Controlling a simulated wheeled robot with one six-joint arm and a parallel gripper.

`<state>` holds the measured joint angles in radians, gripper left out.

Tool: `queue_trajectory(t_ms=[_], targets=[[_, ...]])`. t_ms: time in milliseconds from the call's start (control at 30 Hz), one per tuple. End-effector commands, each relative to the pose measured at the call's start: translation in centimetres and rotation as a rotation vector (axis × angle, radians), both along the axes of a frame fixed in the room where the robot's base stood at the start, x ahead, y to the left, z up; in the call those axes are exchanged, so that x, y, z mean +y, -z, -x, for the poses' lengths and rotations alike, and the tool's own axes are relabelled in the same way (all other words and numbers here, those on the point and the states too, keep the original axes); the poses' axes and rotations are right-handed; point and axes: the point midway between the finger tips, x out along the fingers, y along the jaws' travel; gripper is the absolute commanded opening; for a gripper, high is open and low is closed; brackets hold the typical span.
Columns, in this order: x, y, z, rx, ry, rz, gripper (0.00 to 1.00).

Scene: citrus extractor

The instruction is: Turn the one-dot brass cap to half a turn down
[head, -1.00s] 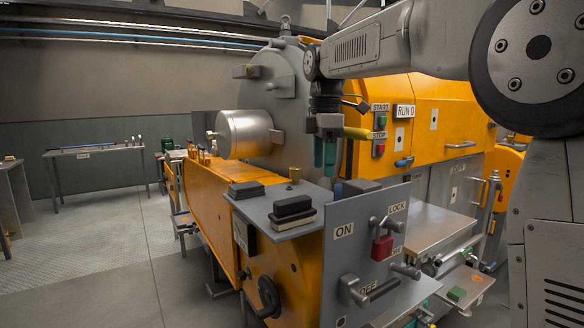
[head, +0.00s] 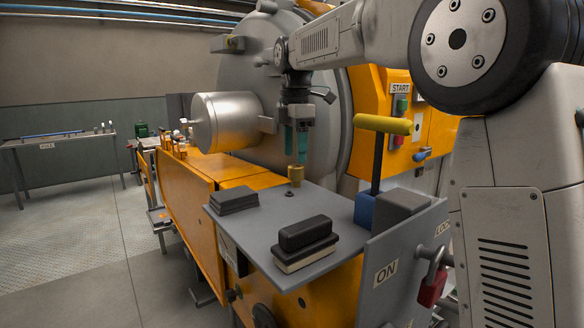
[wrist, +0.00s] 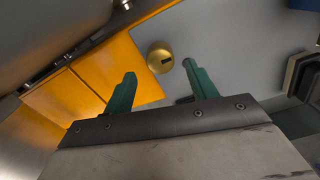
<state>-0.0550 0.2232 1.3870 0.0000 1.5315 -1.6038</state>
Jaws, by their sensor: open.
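A small brass cap (head: 296,176) stands upright on the grey shelf plate (head: 340,225), near its back edge. In the wrist view the round top of the cap (wrist: 160,57) carries a short dark mark; I cannot make out a dot. My gripper (head: 297,162) points down just above the cap, its green fingers apart and empty. In the wrist view my gripper (wrist: 161,70) has one fingertip left and one right of the cap, which shows just beyond the line between them. I cannot tell whether a finger touches it.
A black block (head: 305,240) and a stack of dark pads (head: 234,200) lie on the plate. A yellow-handled tool (head: 384,125) stands upright at right, beside a grey block (head: 400,205). A silver drum (head: 226,122) is at left. A red padlock (head: 431,287) hangs in front.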

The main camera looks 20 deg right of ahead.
Motion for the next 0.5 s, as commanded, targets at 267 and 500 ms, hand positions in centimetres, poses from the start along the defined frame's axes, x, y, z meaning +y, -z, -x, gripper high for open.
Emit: queue_trajectory(t_ms=[267, 500], targets=[[0.0, 4.1, 0.0, 0.001, 0.001, 0.000, 0.57], [0.1, 5.2, 0.0, -0.001, -0.001, 0.000, 0.57]])
